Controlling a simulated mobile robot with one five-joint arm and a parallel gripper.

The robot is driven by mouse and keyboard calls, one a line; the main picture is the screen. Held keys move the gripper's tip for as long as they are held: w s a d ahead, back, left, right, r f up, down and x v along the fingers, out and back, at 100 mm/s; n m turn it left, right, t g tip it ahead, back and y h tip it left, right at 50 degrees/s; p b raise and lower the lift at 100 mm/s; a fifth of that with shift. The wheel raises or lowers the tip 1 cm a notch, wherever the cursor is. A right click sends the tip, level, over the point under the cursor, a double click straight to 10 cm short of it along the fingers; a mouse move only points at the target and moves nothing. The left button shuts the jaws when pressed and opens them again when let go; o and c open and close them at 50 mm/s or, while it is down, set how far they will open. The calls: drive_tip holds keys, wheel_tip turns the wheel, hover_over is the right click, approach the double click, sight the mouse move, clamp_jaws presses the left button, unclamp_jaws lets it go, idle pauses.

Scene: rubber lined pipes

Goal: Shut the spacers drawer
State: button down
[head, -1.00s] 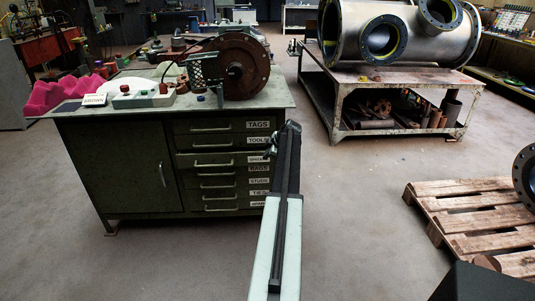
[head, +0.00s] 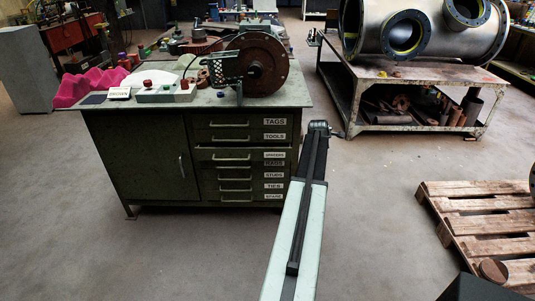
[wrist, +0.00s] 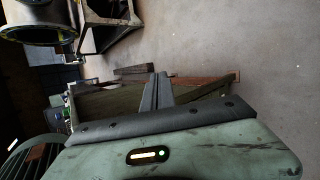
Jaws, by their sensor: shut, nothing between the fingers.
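The spacers drawer (head: 233,155) is the third drawer down in the dark green cabinet (head: 140,150) in the head view. Its front stands out from the drawers around it, so it is partly open. It has a bar handle and a white label at its right. My gripper (head: 320,127) is at the far end of my arm, just right of the cabinet's drawer column, apart from the spacers drawer in the picture. The wrist view shows its two fingers (wrist: 157,90) together with nothing between them. I cannot clearly make out the drawer in the wrist view.
The cabinet top holds a brown flanged wheel (head: 262,65), a control box (head: 165,92) and pink foam (head: 92,87). A metal table (head: 405,120) with a large pipe (head: 425,30) stands behind right. A wooden pallet (head: 480,215) lies at right. Floor between is clear.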

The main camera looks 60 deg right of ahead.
drive_tip(key=w+a+n+t+h+b, duration=0.2)
drive_tip(key=w+a+n+h+b, duration=0.4)
drive_tip(key=n+b, duration=0.4)
drive_tip(key=n+t+b, duration=0.6)
drive_tip(key=n+b, duration=0.3)
drive_tip(key=b, duration=0.7)
approach(264, 149)
drive_tip(key=shift+y, duration=0.4)
drive_tip(key=x, duration=0.6)
drive_tip(key=shift+w+d+r, duration=0.2)
drive_tip(key=shift+d+r, duration=0.1)
drive_tip(key=shift+d, duration=0.1)
drive_tip(key=x, duration=0.2)
drive_tip(key=shift+w+d, duration=0.15)
drive_tip(key=shift+d, duration=0.15)
drive_tip(key=shift+a, duration=0.15)
